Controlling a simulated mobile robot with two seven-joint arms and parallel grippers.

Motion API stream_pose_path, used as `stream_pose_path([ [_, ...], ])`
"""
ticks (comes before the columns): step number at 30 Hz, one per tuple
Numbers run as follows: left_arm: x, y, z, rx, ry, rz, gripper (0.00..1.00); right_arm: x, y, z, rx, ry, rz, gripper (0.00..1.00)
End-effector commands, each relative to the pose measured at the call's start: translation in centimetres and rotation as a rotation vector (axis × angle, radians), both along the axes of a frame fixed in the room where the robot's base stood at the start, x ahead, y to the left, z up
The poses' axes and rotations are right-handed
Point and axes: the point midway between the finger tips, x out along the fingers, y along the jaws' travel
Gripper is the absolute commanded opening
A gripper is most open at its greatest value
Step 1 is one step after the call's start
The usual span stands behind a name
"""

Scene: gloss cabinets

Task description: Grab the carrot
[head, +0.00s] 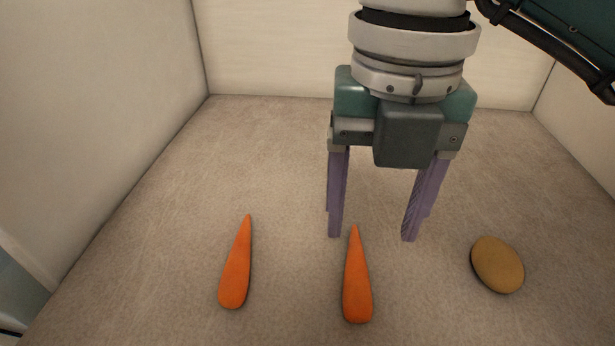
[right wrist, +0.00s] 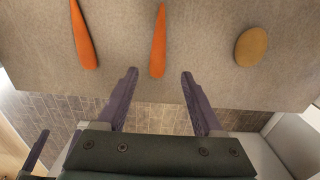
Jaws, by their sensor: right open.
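Two orange carrots lie on the grey-brown surface with their thin ends pointing away in the head view. One carrot (head: 237,268) is at the left and the other carrot (head: 356,285) is near the middle. My right gripper (head: 372,238) is open and empty, fingers pointing down, with the middle carrot's tip close to its left finger in that view. In the right wrist view, the middle carrot (right wrist: 158,45) lies ahead of the gap of the right gripper (right wrist: 160,76), and the left carrot (right wrist: 83,38) is off to the left. A dark finger-like part (right wrist: 36,150) at lower left may be my left gripper.
A flat brown oval item (head: 497,265) lies to the right of the carrots. Pale walls enclose the surface at the left (head: 100,110), back and right. The surface behind the carrots is clear. The right wrist view shows the surface's edge above a tiled floor (right wrist: 60,108).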

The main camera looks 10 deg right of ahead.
Motion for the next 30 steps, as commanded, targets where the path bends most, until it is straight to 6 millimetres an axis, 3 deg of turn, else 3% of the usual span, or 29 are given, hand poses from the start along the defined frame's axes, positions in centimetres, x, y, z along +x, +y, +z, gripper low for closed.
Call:
stream_pose_path([
  [18,0.0,0.0,0.1,0.000,0.001,0.000,1.00,0.1,0.4,-8.3,0.004,0.005,0.003,0.69],
  [27,-0.1,0.0,0.0,0.000,0.001,0.000,1.00,0.2,0.4,-9.0,0.003,0.001,0.004,0.69],
  [30,-0.1,0.0,0.0,0.000,0.001,0.000,1.00,0.2,0.3,-9.0,0.003,0.001,0.004,0.59],
])
